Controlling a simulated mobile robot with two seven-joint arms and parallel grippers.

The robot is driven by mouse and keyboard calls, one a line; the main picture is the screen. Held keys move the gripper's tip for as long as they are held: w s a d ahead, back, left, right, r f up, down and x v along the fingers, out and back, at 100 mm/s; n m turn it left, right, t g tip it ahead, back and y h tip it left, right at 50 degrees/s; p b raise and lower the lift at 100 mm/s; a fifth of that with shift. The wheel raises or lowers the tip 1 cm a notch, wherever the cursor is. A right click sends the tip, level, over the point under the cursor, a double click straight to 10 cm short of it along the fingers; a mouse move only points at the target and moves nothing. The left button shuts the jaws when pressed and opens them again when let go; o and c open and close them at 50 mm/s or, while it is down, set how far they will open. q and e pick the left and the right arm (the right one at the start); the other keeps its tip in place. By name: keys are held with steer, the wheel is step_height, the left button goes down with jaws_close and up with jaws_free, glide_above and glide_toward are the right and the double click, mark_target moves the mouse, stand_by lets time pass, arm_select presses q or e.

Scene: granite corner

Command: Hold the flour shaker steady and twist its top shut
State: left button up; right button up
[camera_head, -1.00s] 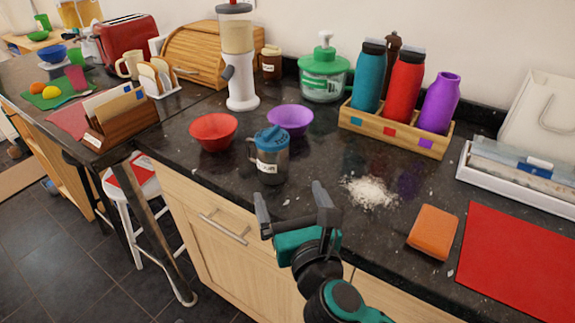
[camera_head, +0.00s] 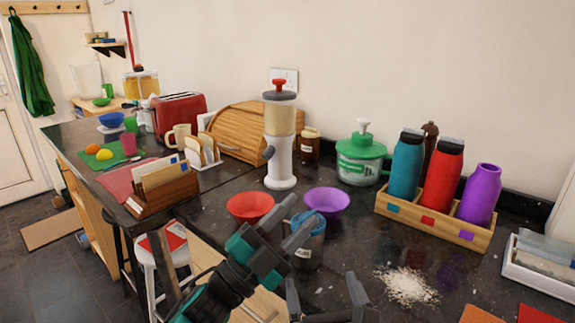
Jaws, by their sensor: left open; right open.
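The flour shaker (camera_head: 312,255) stands upright on the dark counter, a grey cup with a white label and a blue top (camera_head: 318,226). My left gripper (camera_head: 304,209) is open and comes in from the left. Its fingers overlap the shaker's left side and top in the picture and hide part of it; I cannot tell whether they touch it. My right gripper (camera_head: 321,280) is open at the bottom of the picture, just below and in front of the shaker. Whether the top is closed cannot be seen.
A red bowl (camera_head: 250,207) and a purple bowl (camera_head: 327,203) sit close behind the shaker. A white dispenser (camera_head: 280,150) stands farther back. Spilled flour (camera_head: 408,285) lies to the right. A wooden rack (camera_head: 460,233) holds three bottles. The counter between flour and rack is clear.

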arm_select(q)
steer(key=s+d+r+m+g+y, duration=0.15)
steer(key=d+r+m+g, duration=0.3)
steer(key=m+g, duration=0.7)
steer(key=s+d+r+m+g+h, duration=0.15)
steer(key=d+r+m+g, duration=0.3)
steer(key=m+g, duration=0.7)
arm_select(e)
steer(key=shift+w, duration=0.1)
arm_select(q)
steer(key=w+a+f+m+t+y, duration=0.2)
steer(key=w+a+m+t+y, duration=0.4)
steer(key=y, duration=0.8)
steer(key=w+a+t, duration=0.2)
steer(key=w+a, duration=0.1)
steer(key=a, duration=0.1)
steer(key=shift+a+f+m+t+y, duration=0.2)
steer(key=shift+m+t+y, duration=0.1)
steer(key=shift+y, duration=0.1)
arm_select(e)
steer(key=x, duration=1.2)
steer(key=shift+w+a+f, duration=0.1)
steer(key=shift+w, duration=0.2)
steer(key=shift+c, duration=0.4)
